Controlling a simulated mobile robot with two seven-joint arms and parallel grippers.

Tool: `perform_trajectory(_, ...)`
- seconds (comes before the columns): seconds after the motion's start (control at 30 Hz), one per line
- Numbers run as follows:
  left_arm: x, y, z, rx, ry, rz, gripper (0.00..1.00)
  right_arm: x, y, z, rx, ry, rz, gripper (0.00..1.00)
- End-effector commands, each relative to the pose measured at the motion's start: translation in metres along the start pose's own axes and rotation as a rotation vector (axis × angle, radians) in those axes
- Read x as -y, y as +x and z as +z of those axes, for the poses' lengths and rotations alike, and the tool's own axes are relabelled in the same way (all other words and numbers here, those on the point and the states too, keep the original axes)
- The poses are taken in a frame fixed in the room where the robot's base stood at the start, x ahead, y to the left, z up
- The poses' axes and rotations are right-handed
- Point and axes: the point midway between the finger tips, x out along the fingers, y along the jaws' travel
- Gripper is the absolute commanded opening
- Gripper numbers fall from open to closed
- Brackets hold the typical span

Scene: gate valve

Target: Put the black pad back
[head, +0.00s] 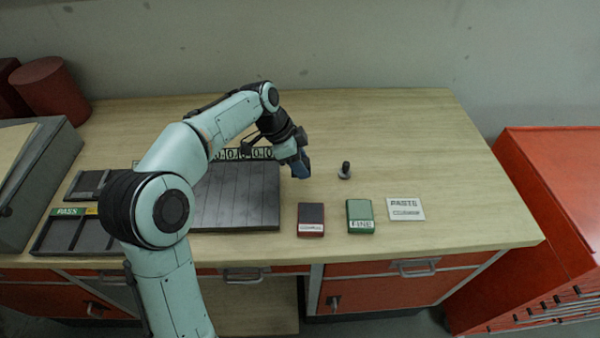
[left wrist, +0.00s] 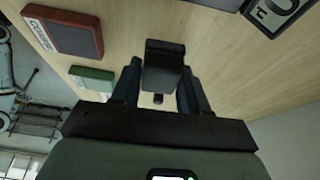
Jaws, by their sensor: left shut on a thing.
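My left gripper (head: 301,171) is above the wooden bench, just right of the dark slatted panel. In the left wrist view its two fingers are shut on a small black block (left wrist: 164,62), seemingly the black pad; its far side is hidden. In the head view the fingers hide most of it. A red pad with a dark top (head: 311,219) and a green pad (head: 360,216) lie side by side near the front edge. Both also show in the left wrist view, the red one (left wrist: 66,37) and the green one (left wrist: 92,78). My right gripper is not in view.
A small dark peg (head: 345,171) stands right of my gripper. A white card (head: 405,209) lies beside the green pad. The slatted panel (head: 235,200) and a tray labelled PASS (head: 68,212) lie to the left. The bench's right part is clear.

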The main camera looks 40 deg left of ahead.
Motion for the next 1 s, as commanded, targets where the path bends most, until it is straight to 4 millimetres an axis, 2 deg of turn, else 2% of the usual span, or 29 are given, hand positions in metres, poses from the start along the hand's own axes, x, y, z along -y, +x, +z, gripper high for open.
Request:
perform_trajectory(0.1, -0.001, 0.020, 0.009, 0.002, -0.002, 0.004, 0.20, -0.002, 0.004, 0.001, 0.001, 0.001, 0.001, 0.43)
perform_trajectory(0.2, -0.001, 0.031, 0.014, 0.002, -0.001, 0.004, 0.20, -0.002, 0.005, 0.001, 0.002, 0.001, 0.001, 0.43)
perform_trajectory(0.63, 0.000, 0.037, 0.016, 0.001, -0.001, 0.002, 0.20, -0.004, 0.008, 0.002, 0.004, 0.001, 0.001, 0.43)
perform_trajectory(0.67, 0.000, 0.037, 0.016, 0.001, -0.001, 0.002, 0.47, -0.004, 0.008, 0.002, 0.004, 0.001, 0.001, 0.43)
perform_trajectory(0.73, 0.000, 0.036, 0.016, 0.001, -0.001, 0.002, 0.70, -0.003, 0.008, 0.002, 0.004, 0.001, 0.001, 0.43)
perform_trajectory(1.0, 0.000, 0.036, 0.016, 0.001, -0.001, 0.002, 0.70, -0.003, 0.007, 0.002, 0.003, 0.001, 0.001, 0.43)
